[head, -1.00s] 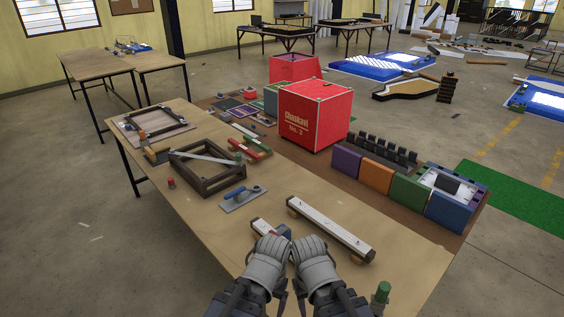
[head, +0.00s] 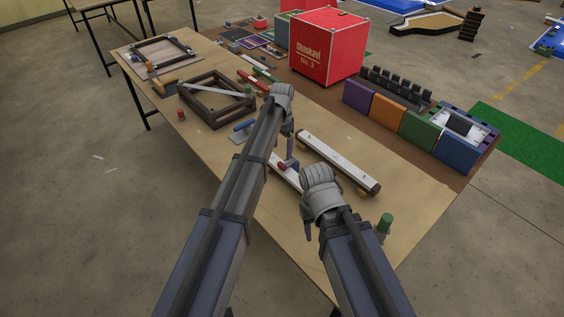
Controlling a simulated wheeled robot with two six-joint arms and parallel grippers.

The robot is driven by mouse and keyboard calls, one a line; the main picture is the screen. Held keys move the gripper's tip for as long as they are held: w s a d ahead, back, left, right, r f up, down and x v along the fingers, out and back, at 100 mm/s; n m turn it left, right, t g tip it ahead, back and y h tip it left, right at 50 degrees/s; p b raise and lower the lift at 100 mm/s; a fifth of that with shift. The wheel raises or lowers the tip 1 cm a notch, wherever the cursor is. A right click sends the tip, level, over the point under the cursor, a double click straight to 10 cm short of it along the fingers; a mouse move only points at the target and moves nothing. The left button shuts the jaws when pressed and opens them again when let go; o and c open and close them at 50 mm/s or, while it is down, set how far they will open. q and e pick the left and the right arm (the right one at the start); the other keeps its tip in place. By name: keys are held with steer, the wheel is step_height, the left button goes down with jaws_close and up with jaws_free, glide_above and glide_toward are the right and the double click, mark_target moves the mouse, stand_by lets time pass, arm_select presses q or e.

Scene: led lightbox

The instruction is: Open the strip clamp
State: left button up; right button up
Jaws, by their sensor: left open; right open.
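A short white strip (head: 286,178) lies on the table, partly hidden by my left arm and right gripper. A small clamp with a red part (head: 282,167) and a blue part sits at it; whether the clamp is open or shut is too small to tell. My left gripper (head: 288,135) is open and empty, pointing down just above and beyond the clamp. My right gripper (head: 308,228) is open and empty, nearer me, beside the near end of the short strip. A longer white lightbox bar (head: 338,162) lies to the right.
A blue-handled trowel (head: 242,131) and a dark wooden frame (head: 216,98) lie to the left. A green-topped bottle (head: 385,224) stands near the right front edge. A red box (head: 327,48) and coloured blocks (head: 388,120) stand behind. The table's right front is mostly clear.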

mark_target(282, 164)
arm_select(q)
steer(key=shift+f+b, duration=3.9)
steer(key=shift+f, duration=0.05)
steer(key=shift+r, duration=0.1)
steer(key=shift+c, duration=0.2)
jaws_close()
